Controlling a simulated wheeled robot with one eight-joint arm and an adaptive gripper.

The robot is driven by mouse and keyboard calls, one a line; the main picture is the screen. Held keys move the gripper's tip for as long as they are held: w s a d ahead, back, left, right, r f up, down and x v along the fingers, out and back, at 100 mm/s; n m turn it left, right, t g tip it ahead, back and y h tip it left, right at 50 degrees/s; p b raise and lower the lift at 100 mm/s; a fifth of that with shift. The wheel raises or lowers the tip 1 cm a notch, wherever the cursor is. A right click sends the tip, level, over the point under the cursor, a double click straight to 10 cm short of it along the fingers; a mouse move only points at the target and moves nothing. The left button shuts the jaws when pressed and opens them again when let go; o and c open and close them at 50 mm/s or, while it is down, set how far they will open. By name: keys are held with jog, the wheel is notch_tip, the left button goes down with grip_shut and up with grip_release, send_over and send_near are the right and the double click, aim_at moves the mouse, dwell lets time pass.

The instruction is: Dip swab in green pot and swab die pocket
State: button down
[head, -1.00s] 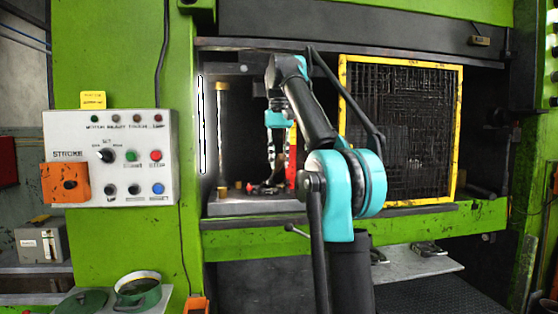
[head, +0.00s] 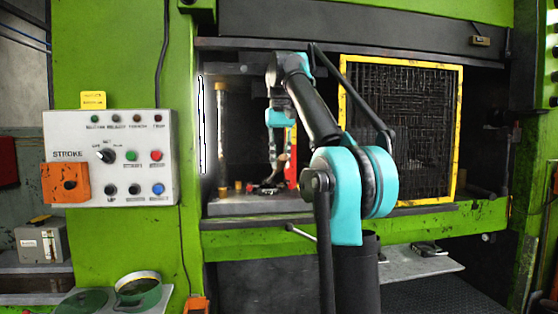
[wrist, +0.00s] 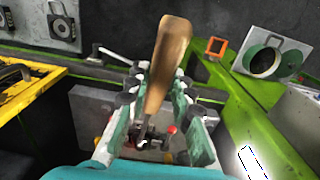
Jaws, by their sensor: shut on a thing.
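My gripper (head: 281,165) hangs fingers-down inside the press opening, above the grey die block (head: 255,206). In the wrist view my gripper (wrist: 158,92) is shut on the swab's wooden handle (wrist: 168,55), between its teal-padded fingers. The swab's far end is dark and cluttered low in the view, so I cannot tell whether it touches the die. The die pocket cannot be made out. The green pot (head: 138,292) stands open on a shelf at the lower left, with dark contents. It also shows in the wrist view (wrist: 266,62).
A green lid (head: 83,302) lies left of the pot. A control panel (head: 112,157) is on the left green column. A yellow-framed mesh guard (head: 400,128) closes the right part of the opening. A light bar handle (head: 300,233) sticks out below the opening.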

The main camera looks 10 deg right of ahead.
jog(key=s+r, duration=0.1)
jog(key=s, duration=1.5)
jog(key=shift+s+r, duration=0.35)
jog(key=shift+s, duration=0.05)
